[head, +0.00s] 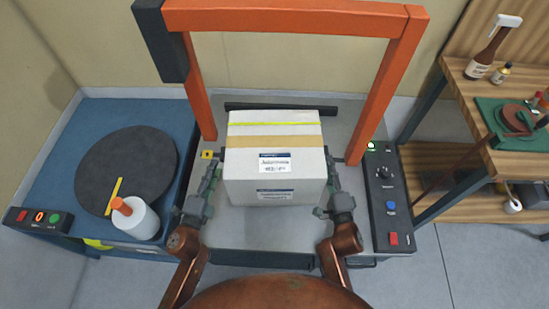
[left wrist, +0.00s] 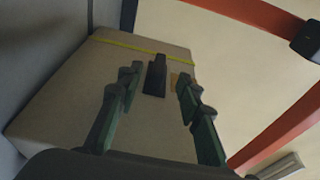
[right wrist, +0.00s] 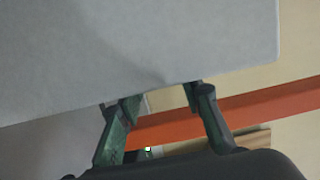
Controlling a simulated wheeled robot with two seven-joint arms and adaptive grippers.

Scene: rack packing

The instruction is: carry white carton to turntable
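The white carton (head: 305,185) sits upright on the grey bench top under an orange frame, with a tan tape band, a yellow-green stripe and labels. The turntable (head: 125,170), a dark round disc, lies on the blue stand at the left. My left gripper (head: 208,180) is at the carton's left side; in the left wrist view its fingers (left wrist: 157,88) are apart, facing the carton's side (left wrist: 60,100), with a small dark block between them. My right gripper (head: 332,178) is at the carton's right side; its fingers (right wrist: 160,102) are apart by the carton's lower edge (right wrist: 150,50). Contact is unclear.
The orange frame (head: 390,85) rises around the carton. A control panel (head: 387,200) is right of the carton. A wooden shelf with bottles stands far right.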

